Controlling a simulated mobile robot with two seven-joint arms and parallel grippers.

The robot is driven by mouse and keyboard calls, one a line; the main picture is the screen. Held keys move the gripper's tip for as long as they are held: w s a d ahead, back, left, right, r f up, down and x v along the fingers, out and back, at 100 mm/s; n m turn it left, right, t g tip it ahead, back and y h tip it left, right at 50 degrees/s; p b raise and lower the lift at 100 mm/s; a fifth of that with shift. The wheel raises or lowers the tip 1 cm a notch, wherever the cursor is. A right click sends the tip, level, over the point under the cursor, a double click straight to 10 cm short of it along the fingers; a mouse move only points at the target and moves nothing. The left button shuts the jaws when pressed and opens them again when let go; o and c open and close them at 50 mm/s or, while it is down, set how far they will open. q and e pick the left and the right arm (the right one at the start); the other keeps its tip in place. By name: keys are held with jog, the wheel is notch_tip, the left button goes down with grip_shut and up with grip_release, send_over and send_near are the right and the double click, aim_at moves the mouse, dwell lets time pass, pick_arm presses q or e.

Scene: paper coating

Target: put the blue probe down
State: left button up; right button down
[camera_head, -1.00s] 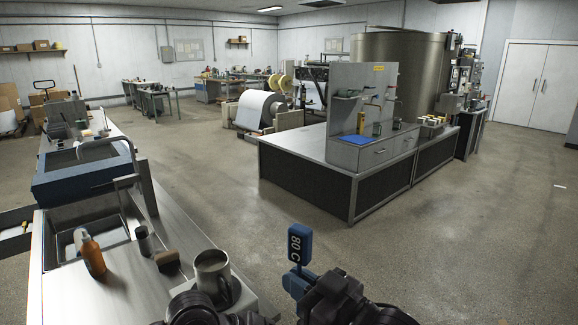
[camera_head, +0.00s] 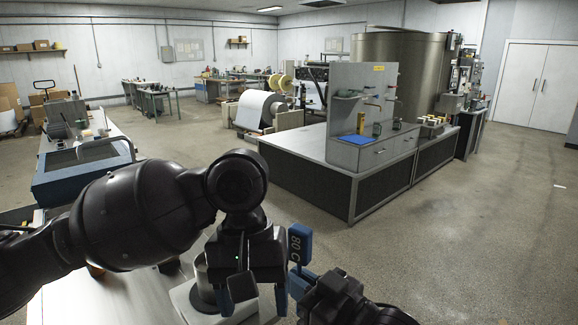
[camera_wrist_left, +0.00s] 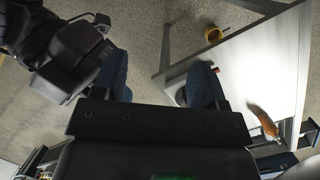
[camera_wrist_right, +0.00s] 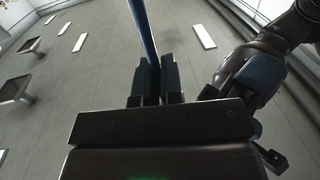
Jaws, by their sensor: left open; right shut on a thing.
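The blue probe (camera_head: 299,245), its face marked "80 C", stands nearly upright above my right gripper (camera_head: 303,284). My right gripper is shut on it. In the right wrist view a thin blue length of the probe (camera_wrist_right: 143,32) rises from between the fingers (camera_wrist_right: 157,85). My left gripper (camera_head: 252,292) points down just left of the probe, open, in front of the steel mug (camera_head: 203,280). In the left wrist view its two blue fingers (camera_wrist_left: 160,88) are apart with nothing between them. The probe's lower end is hidden.
The mug is on a white block (camera_head: 186,296) on the steel bench (camera_head: 120,300). An orange bottle (camera_wrist_left: 263,121) is on the bench. My left arm covers much of the bench and the sink. The central counter (camera_head: 300,150) is farther off, across open floor.

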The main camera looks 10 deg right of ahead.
aim_at(302, 229)
pick_arm(q)
jog(key=w+d+r+m+t+h, duration=0.1)
jog(key=w+d+r+m+t, duration=0.15)
jog(key=r, duration=0.55)
jog(key=w+d+r+m+t+h, duration=0.1)
jog(key=d+r+m+t, duration=0.25)
jog(key=r, duration=0.55)
jog(key=shift+g, duration=0.3)
jog(key=x, duration=0.7)
jog(key=a+x, duration=0.1)
jog(key=x, duration=0.3)
jog(key=shift+f, duration=0.5)
jog(key=shift+s, duration=0.1)
jog(key=c, duration=1)
jog(key=shift+c, duration=0.4)
pick_arm(e)
jog(key=c, duration=1.2)
grip_release()
jog(key=shift+s, duration=0.1)
